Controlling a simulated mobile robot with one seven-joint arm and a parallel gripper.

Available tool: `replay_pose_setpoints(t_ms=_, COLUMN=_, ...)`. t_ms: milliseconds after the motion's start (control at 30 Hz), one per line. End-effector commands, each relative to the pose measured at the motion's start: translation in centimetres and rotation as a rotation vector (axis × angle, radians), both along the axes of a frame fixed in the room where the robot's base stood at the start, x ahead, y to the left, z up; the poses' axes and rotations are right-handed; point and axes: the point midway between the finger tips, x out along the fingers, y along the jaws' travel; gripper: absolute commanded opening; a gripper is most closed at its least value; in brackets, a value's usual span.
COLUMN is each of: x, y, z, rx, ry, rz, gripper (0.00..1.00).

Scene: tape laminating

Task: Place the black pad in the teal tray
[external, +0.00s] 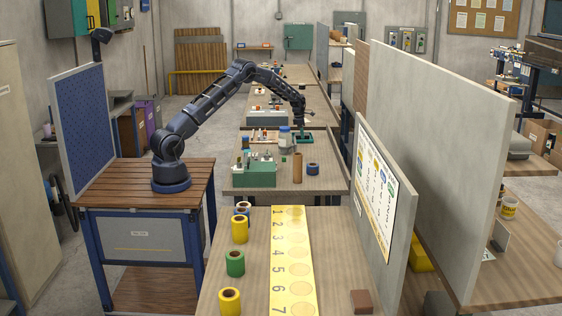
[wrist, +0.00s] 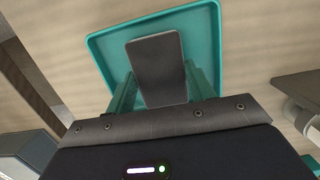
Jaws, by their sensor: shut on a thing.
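The black pad (wrist: 155,62) is a flat dark rectangle, held between the two teal fingers of my gripper (wrist: 160,84) in the wrist view. The teal tray (wrist: 112,45) lies behind the pad in that view, with its rim showing around the pad's far end. Whether the pad touches the tray floor cannot be told. In the external view my gripper (external: 299,133) points down over the far part of the middle table, by the teal tray (external: 309,136). The pad is too small to make out there.
A grey partition (external: 436,150) stands to the right.

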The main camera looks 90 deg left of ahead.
Motion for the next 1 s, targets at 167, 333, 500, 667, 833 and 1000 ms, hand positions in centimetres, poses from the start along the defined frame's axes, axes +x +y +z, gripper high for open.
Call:
replay_pose_setpoints(t_ms=167, x=0.0, y=0.0, z=-0.1, rx=0.000, ry=0.000, rz=0.000, gripper=0.75)
replay_pose_setpoints(t_ms=333, x=0.0, y=0.0, z=-0.1, rx=0.000, ry=0.000, rz=0.000, gripper=0.75)
replay_pose_setpoints(t_ms=500, x=0.0, y=0.0, z=0.3, rx=0.001, ry=0.000, rz=0.000, gripper=0.75)
replay_pose_setpoints(t_ms=667, x=-0.2, y=0.0, z=2.2, rx=0.002, ry=-0.001, rz=0.000, gripper=0.75)
replay_pose_setpoints(t_ms=833, x=-0.7, y=0.0, z=5.4, rx=0.002, ry=-0.001, rz=-0.001, gripper=0.75)
replay_pose_setpoints(t_ms=1000, x=-1.2, y=0.0, z=8.6, rx=0.002, ry=-0.001, rz=-0.001, gripper=0.75)
